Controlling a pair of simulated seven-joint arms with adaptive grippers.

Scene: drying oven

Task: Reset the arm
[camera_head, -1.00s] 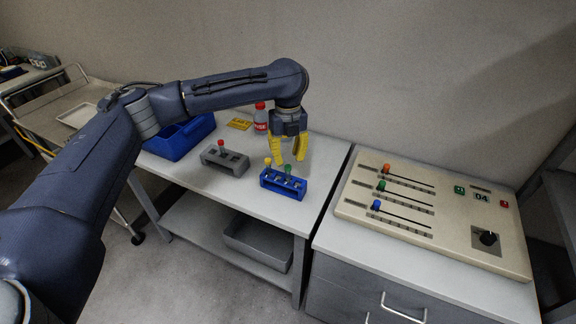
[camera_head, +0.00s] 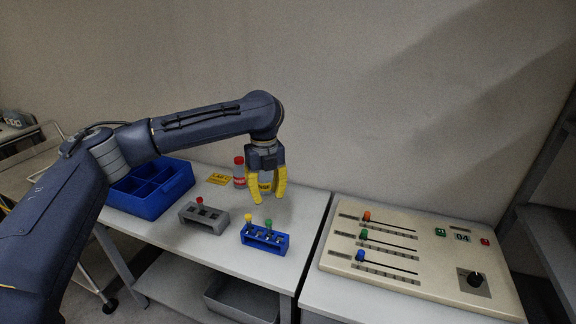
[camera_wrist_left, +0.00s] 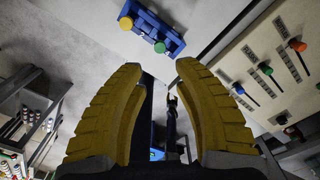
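My left arm reaches in from the left in the head view. Its yellow-fingered left gripper (camera_head: 266,188) hangs above the back of the table, behind the blue rack (camera_head: 265,240). The fingers are apart with nothing between them; the left wrist view shows the same open gap (camera_wrist_left: 160,110). The blue rack holds a yellow-capped tube (camera_head: 248,217) and a green-capped tube (camera_head: 268,223). It also shows at the top of the left wrist view (camera_wrist_left: 160,32). My right gripper is not in view.
A grey rack (camera_head: 204,218) with a red-capped tube stands left of the blue rack. A blue divided bin (camera_head: 150,207), a red-capped bottle (camera_head: 239,172) and a yellow sign (camera_head: 219,179) are behind. A control panel (camera_head: 340,262) with sliders and a knob is on the right.

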